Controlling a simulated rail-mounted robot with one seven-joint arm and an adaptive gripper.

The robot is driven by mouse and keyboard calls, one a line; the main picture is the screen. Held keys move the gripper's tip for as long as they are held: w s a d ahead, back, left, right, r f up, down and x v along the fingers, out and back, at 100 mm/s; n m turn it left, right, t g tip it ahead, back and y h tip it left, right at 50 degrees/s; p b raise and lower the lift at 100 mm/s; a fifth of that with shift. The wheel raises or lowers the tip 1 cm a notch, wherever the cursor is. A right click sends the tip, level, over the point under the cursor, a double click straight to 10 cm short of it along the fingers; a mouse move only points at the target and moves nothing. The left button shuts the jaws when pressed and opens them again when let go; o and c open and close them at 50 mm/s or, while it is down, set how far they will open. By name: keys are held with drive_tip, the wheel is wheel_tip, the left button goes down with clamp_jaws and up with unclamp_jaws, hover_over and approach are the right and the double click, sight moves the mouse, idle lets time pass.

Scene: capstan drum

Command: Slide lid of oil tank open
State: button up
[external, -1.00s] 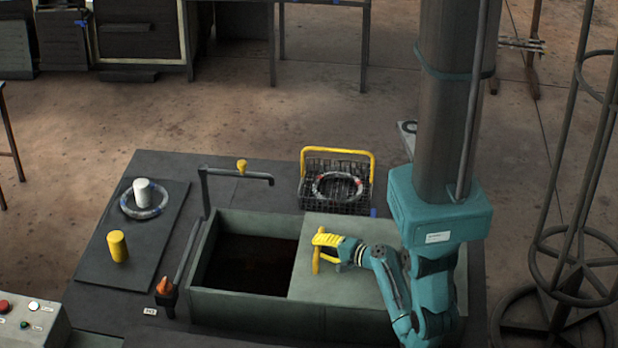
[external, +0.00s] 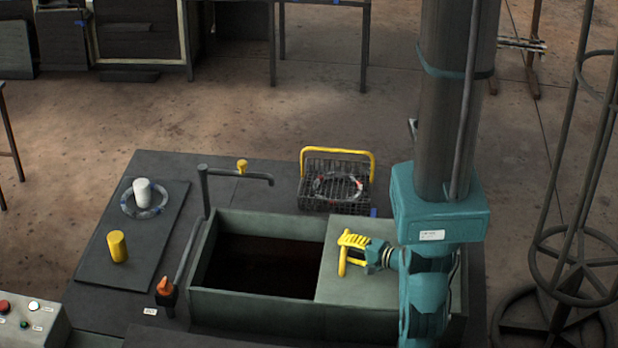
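The oil tank (external: 250,307) is a grey-green rectangular trough in the dark bench. Its left part is uncovered and shows a dark inside. The flat grey-green lid (external: 352,285) covers the right part, and my arm hides some of its right side. My gripper (external: 352,252) comes in from the right, low over the lid near its left edge. Yellow parts at its end seem to close around the lid's handle. Gripper fingers and handle are hard to tell apart at this size.
A wire basket (external: 337,190) with a yellow handle and a ring stands behind the tank. A bent pipe (external: 238,174) and an orange-tipped lever (external: 166,290) stand left of it. A white cylinder (external: 143,192) and a yellow cylinder (external: 118,246) stand on a left plate.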

drive_tip(key=shift+s, duration=0.1)
drive_tip(key=v, duration=1.2)
